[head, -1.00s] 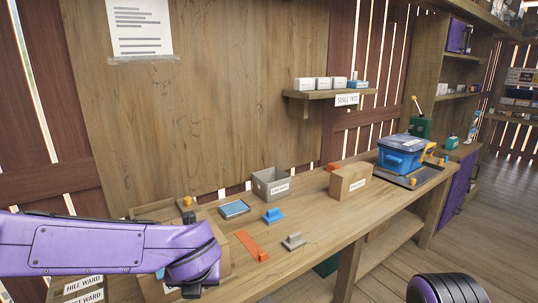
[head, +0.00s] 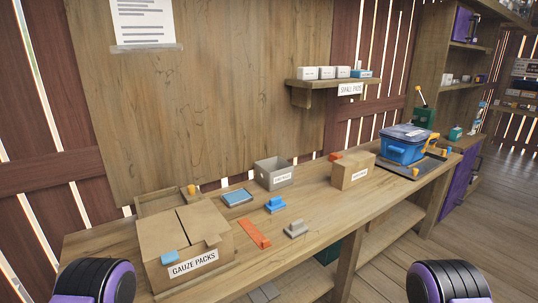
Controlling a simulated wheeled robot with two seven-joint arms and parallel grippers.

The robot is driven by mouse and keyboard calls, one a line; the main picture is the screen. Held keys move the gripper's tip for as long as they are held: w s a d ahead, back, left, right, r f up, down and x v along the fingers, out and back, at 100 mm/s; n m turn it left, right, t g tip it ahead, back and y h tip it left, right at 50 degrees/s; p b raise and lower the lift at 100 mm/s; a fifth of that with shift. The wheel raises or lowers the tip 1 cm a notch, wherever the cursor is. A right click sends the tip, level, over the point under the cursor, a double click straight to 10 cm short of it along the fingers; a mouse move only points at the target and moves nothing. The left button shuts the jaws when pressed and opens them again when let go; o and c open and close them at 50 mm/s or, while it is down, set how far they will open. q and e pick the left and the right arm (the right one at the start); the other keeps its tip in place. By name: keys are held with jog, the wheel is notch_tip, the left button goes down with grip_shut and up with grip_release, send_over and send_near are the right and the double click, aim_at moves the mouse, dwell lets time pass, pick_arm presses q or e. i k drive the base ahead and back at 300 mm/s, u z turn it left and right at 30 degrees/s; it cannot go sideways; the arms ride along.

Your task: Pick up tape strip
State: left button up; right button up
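A flat orange strip (head: 253,234) lies on the workbench, right of the cardboard box. A small light-blue piece (head: 170,258) sits on the front edge of the cardboard box labelled GAUZE PACKS (head: 187,237). I cannot tell for sure which of these is the tape strip. The box's top flaps look folded over, with a small tan tab near its front right corner. Only rounded purple and black parts of my two arms show at the bottom left and bottom right; neither gripper is in view.
On the workbench (head: 330,214) are a blue pad (head: 237,197), a blue block (head: 275,205), a grey block (head: 296,229), an open grey bin (head: 273,174), a small cardboard box (head: 352,171) and a blue lidded bin (head: 403,148). A wall shelf (head: 310,86) hangs above.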

aim_at(261, 240)
jog(key=k, duration=0.4)
jog(key=z, duration=1.35)
jog(key=i, duration=1)
jog(key=u, duration=0.9)
jog(key=i, duration=0.65)
jog(key=u, duration=0.75)
